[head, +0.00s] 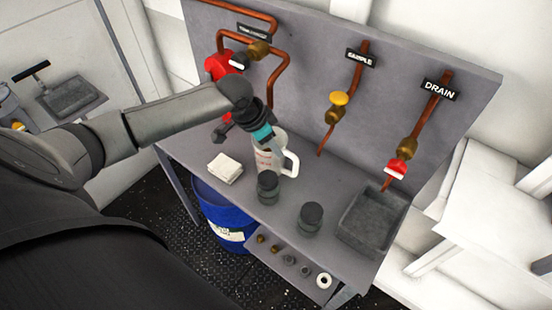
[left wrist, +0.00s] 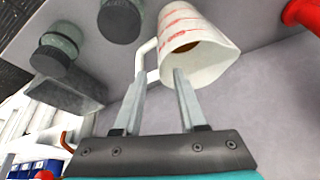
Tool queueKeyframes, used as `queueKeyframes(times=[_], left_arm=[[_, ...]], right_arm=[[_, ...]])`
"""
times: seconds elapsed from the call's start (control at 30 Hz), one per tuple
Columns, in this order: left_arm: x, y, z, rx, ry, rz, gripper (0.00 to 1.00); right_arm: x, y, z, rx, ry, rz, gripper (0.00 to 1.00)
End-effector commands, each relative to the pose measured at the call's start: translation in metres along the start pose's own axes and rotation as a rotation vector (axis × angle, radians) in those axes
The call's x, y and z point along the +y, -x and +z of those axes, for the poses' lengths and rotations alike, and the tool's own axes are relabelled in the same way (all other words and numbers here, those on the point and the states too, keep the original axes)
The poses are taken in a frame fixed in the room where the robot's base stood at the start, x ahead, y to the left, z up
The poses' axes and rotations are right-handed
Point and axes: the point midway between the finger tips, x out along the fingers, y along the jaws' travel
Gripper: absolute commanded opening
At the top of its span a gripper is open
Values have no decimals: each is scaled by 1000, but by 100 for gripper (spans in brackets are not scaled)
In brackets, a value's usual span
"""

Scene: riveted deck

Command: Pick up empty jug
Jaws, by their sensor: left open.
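The jug (head: 268,160) is white with red markings and stands upright on the grey bench, its handle (head: 292,163) on the right side in the head view. My left gripper (head: 265,140) is just above and behind the jug. In the left wrist view, the jug (left wrist: 190,35) lies beyond the open fingers (left wrist: 162,78), its mouth facing the camera and a brownish patch showing inside. The handle (left wrist: 147,58) appears near the left fingertip. The fingers look empty; I cannot tell whether they touch the jug. My right gripper is out of view.
Two dark-lidded jars (head: 268,187) (head: 311,218) stand in front of the jug. White folded cloths (head: 225,168) lie left and a grey tray (head: 352,232) right. Copper pipes with valves, including a yellow one (head: 338,98), stick out from the back panel. A blue drum (head: 222,215) stands below.

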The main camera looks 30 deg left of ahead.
Motion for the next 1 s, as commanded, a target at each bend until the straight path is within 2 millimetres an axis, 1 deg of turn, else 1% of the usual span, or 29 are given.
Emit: queueKeyframes(times=[0.13, 0.3, 0.43, 0.57, 0.77, 1.0], left_arm=[[0, -10, 0, 0, 1, 1, 41], [-2, -33, 0, 0, 1, 1, 41], [-2, -47, 0, 1, 1, 1, 41], [-2, -53, 0, 0, -2, -1, 41], [-2, -53, 0, 0, -2, -1, 41], [-2, -52, 0, 0, -1, -1, 15]], right_arm=[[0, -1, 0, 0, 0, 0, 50], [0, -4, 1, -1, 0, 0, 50], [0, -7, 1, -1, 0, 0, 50], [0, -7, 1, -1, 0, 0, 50], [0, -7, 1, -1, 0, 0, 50], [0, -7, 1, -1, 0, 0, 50]])
